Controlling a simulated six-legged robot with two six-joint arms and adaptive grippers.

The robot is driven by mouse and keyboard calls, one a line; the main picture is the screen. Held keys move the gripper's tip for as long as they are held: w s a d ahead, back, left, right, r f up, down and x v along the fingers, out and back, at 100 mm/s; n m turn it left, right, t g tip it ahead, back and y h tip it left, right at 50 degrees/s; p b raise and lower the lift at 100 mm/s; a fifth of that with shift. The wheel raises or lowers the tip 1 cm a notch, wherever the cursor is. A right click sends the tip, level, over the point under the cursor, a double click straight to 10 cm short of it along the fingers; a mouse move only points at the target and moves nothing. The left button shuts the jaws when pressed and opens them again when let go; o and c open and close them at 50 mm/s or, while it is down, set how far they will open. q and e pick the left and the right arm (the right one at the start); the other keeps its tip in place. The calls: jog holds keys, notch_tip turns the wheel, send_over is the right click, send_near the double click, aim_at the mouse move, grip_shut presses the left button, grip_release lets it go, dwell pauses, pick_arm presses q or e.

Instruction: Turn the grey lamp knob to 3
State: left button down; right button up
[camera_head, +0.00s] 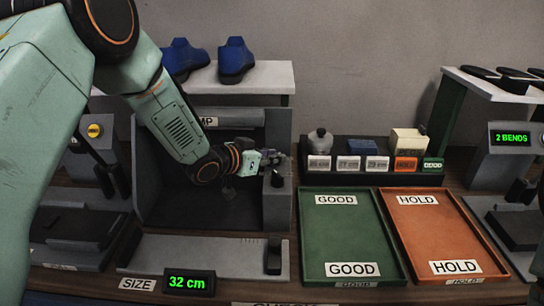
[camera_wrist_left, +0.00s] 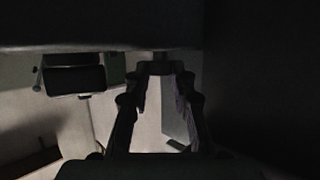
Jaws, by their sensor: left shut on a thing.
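The lamp box (camera_head: 204,122), a dark grey open booth with a partly hidden label ending in "MP", stands left of centre in the head view. My right gripper is not in view.
A size gauge (camera_head: 210,255) reading 32 cm stands in front. A green GOOD tray (camera_head: 345,235) and an orange HOLD tray (camera_head: 440,232) lie to the right. Behind them is a rack (camera_head: 372,178) of labelled blocks. Blue shoe forms (camera_head: 235,62) stand on a white shelf above.

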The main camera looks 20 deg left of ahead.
pick_arm(q)
jog(key=shift+r, duration=0.15)
jog(key=shift+w+a+r+m+g+h+p, duration=0.1)
jog(key=shift+a+r+m+g+h+p, duration=0.1)
jog(key=shift+m+h+p, duration=0.4)
jog(key=shift+w+a+r+m+g+h+p, duration=0.1)
jog(key=shift+m+g+h+p, duration=0.2)
jog(key=shift+p, duration=0.35)
jog(key=shift+w+f+m+g+h+p, duration=0.15)
jog(key=shift+m+g+h+p, duration=0.25)
jog(key=shift+m+h+p, duration=0.4)
jog(key=c, duration=1.4)
grip_release()
jog(key=shift+c, duration=0.2)
jog(key=o, duration=0.3)
jog(key=shift+f, duration=0.1)
jog(key=shift+s+a, duration=0.1)
jog(key=shift+s, duration=0.1)
jog(key=v, duration=1.2)
